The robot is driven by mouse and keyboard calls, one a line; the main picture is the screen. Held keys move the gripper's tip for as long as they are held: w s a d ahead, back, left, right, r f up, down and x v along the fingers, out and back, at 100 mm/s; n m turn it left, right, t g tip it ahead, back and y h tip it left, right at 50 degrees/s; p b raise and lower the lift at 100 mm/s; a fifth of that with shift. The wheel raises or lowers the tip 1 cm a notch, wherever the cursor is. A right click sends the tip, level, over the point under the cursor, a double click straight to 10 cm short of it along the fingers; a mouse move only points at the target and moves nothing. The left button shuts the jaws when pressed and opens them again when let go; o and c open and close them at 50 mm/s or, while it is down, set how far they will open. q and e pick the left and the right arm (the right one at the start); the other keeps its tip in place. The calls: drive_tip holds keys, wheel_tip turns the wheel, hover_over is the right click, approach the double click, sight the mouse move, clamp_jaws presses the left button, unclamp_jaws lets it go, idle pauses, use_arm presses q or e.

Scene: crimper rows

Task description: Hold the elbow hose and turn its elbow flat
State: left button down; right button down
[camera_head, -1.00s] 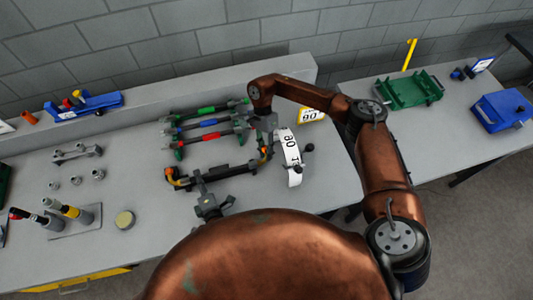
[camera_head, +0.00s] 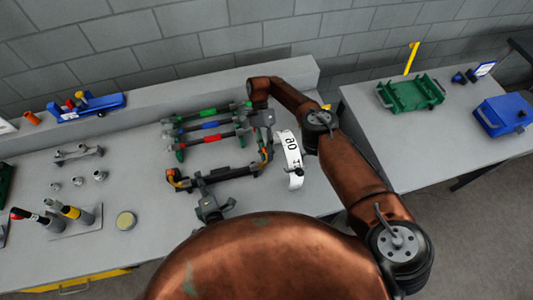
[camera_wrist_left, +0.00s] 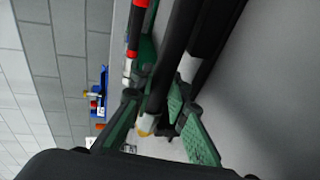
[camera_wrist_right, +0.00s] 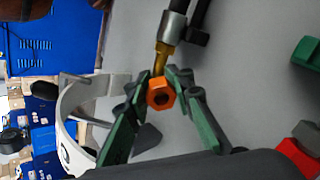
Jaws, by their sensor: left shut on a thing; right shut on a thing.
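The elbow hose (camera_head: 228,173) is a black hose with yellow elbow ends, lying across the near side of the hose rack. My left gripper (camera_head: 203,183) is shut on its black body left of the middle; the left wrist view shows the hose (camera_wrist_left: 160,90) between the green-padded fingers (camera_wrist_left: 155,115). My right gripper (camera_head: 266,140) is shut at the hose's right end. In the right wrist view, my right gripper (camera_wrist_right: 153,95) has its green pads on either side of the brass elbow (camera_wrist_right: 163,60), whose orange hex nut (camera_wrist_right: 161,95) faces the camera. The exact elbow tilt is hard to tell.
A white curved scale (camera_head: 288,150) stands just right of my right gripper. Several hoses with green, blue and red bands (camera_head: 210,124) lie on the rack behind. Fittings (camera_head: 78,182) and upright tools (camera_head: 75,212) stand left. A green tray (camera_head: 410,92) is on the right table.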

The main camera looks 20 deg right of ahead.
idle(0.5)
drive_tip(key=c, duration=1.7)
unclamp_jaws()
drive_tip(key=shift+o, duration=0.2)
wheel_tip(320, 180, up, 10)
drive_tip(key=shift+d+f, duration=0.1)
drive_tip(key=shift+d, duration=0.05)
drive_tip(key=shift+c, duration=0.3)
